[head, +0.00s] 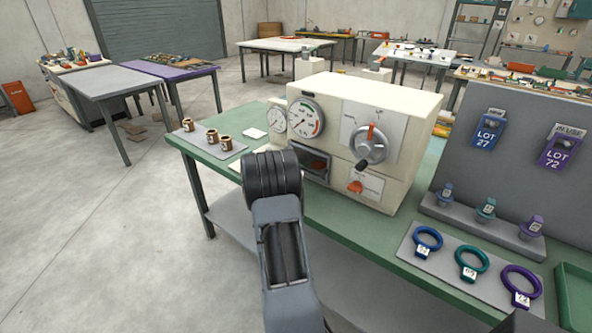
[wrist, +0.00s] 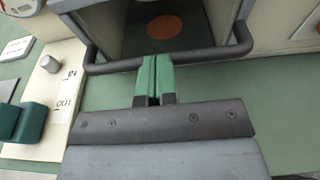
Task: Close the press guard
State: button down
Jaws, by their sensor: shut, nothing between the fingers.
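The press (head: 393,107) is a cream box on the green bench, with a dark opening (head: 316,163) low in its front. In the wrist view a dark bar (wrist: 208,55), which looks like the guard's handle, runs across the near side of the opening, its ends bending back. An orange disc (wrist: 164,27) shows inside, so the opening is not covered there. My gripper (wrist: 155,58) is shut and empty, its green fingertips at the middle of the bar; whether they touch it is unclear. In the head view my arm hides the gripper.
An IN/OUT plate (wrist: 64,92) with a dark green block (wrist: 28,122) lies left of the bar. In the head view, a red-pointer dial (head: 369,147) and orange knob (head: 355,187) are on the press front. Brown cups (head: 212,136) stand left; coloured rings (head: 470,264) lie right.

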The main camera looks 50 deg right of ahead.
jog(key=b+v, duration=0.1)
jog(key=v, duration=1.3)
jog(key=s+a+f+m+g+y, duration=0.3)
jog(key=s+a+f+m+y, duration=0.2)
jog(key=s+a+m+y, duration=0.45)
jog(key=s+a+r+m+t+y+p, duration=0.1)
jog(key=a+r+m+t+y+p, duration=0.1)
jog(key=a, duration=1)
jog(key=s+a+r+m+t+y+p, duration=0.1)
jog(key=a+r+m+t+y, duration=0.3)
jog(key=a, duration=0.8)
notch_tip(320, 180, up, 4)
jog(key=shift+s+a+r+m+t+p, duration=0.15)
jog(key=shift+s+a+m+t+p, duration=0.35)
jog(key=shift+m, duration=0.65)
